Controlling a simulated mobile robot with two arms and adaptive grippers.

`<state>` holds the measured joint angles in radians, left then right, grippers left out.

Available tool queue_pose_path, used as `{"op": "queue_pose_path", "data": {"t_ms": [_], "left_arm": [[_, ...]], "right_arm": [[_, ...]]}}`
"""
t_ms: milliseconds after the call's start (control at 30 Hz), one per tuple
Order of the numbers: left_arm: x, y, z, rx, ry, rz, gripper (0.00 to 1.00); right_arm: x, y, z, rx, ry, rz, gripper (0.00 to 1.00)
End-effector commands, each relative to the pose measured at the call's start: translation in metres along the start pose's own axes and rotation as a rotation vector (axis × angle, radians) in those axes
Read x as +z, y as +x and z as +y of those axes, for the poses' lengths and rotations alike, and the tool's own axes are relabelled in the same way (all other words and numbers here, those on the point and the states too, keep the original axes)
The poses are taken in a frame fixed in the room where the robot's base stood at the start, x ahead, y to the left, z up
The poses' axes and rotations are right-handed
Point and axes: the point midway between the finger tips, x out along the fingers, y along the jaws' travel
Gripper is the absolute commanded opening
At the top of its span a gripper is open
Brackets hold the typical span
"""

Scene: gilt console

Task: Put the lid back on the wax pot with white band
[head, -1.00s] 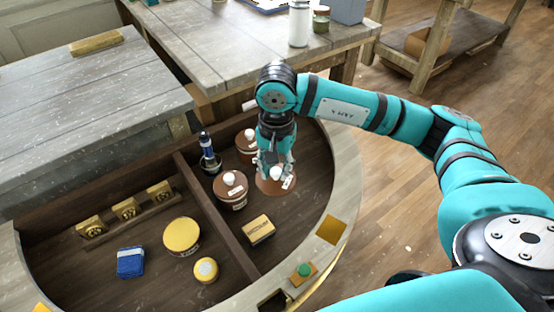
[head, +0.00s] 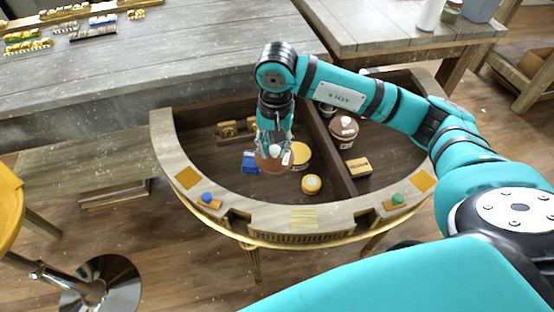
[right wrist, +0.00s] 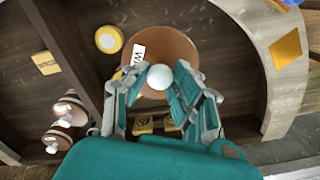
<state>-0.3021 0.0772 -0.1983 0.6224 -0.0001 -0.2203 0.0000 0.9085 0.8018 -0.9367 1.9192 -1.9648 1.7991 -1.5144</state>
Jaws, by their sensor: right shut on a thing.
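My right gripper (head: 274,143) is shut on the white knob (right wrist: 160,77) of a brown round lid (head: 268,161). It holds the lid over the left compartment of the half-round console. A white tag (right wrist: 138,54) shows on the lid. A round pot with a yellow top (head: 301,153) stands beside and partly behind the lid in the head view; I cannot make out a white band on it. A brown lidded pot (head: 344,128) stands in the right compartment. My left gripper is not in view.
A blue box (head: 250,163) and a small yellow tin (head: 311,184) are near the lid. A divider (head: 337,165) separates the compartments. A gold box (head: 358,167) lies right of it. The console rim (head: 270,217) carries a blue and a green button.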

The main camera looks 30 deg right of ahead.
Motion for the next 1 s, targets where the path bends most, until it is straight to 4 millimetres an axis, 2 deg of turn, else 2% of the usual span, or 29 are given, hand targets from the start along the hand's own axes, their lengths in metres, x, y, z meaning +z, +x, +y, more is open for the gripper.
{"op": "queue_pose_path", "data": {"t_ms": [33, 200, 300, 433, 600, 1000], "left_arm": [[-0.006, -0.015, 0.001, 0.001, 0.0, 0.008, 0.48], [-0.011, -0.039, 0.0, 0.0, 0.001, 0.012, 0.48], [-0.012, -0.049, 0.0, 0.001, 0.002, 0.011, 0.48], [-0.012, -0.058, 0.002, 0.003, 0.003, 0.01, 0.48], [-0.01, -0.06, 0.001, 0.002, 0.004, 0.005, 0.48], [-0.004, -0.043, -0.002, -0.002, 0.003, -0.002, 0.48]], "right_arm": [[-0.015, -0.005, -0.001, 0.002, 0.128, -0.006, 0.0], [-0.063, 0.007, 0.007, 0.008, 0.56, -0.008, 0.0], [-0.084, 0.017, 0.018, 0.015, 0.778, -0.006, 0.0], [-0.104, 0.029, 0.033, 0.023, 0.986, 0.001, 0.0], [-0.113, 0.039, 0.043, 0.026, 1.099, 0.008, 0.0], [-0.113, 0.066, 0.044, 0.026, 1.103, 0.008, 0.0]]}}
